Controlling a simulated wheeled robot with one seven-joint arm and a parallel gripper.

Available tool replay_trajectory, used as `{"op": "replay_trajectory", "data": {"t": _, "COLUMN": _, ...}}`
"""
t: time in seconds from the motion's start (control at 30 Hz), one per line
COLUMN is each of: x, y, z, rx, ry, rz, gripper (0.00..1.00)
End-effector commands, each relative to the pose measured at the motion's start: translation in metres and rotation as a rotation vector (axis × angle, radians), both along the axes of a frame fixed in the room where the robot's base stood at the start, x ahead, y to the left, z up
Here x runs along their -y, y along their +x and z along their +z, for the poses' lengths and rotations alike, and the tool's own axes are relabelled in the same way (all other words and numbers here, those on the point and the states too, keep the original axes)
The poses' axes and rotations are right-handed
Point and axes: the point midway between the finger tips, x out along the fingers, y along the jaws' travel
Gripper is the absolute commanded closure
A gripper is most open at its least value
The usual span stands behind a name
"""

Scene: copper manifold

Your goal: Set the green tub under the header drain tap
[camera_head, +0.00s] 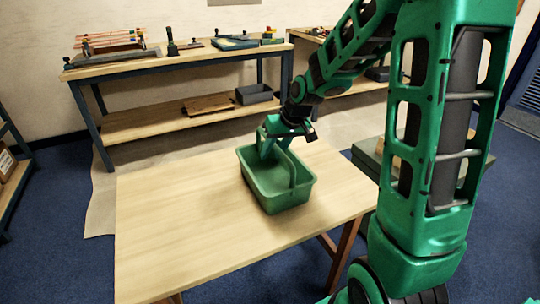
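The green tub (287,199) stands upright on the near wooden table (178,228), toward its right side. It has a raised handle across its middle. My gripper (273,152) is at the tub's far end, by the handle's far side. The fingers look green against the green tub, so I cannot tell whether they are open or closed on it. A long copper-coloured manifold with several pipes (108,38) sits at the left end of the back bench. I cannot make out a drain tap at this size.
The back bench (185,62) carries tools and a blue tray (236,43), with a grey bin (254,94) and a brown board (208,104) on its lower shelf. The left part of the near table is clear. Blue floor shows at the left.

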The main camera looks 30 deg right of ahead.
Motion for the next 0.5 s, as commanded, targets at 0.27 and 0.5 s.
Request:
{"op": "replay_trajectory", "data": {"t": 0.27, "x": 0.011, "y": -0.020, "z": 0.051, "rx": 0.006, "ry": -0.001, "rz": -0.002, "gripper": 0.68}}
{"op": "replay_trajectory", "data": {"t": 0.5, "x": 0.017, "y": -0.034, "z": 0.082, "rx": 0.003, "ry": -0.001, "rz": -0.002, "gripper": 0.68}}
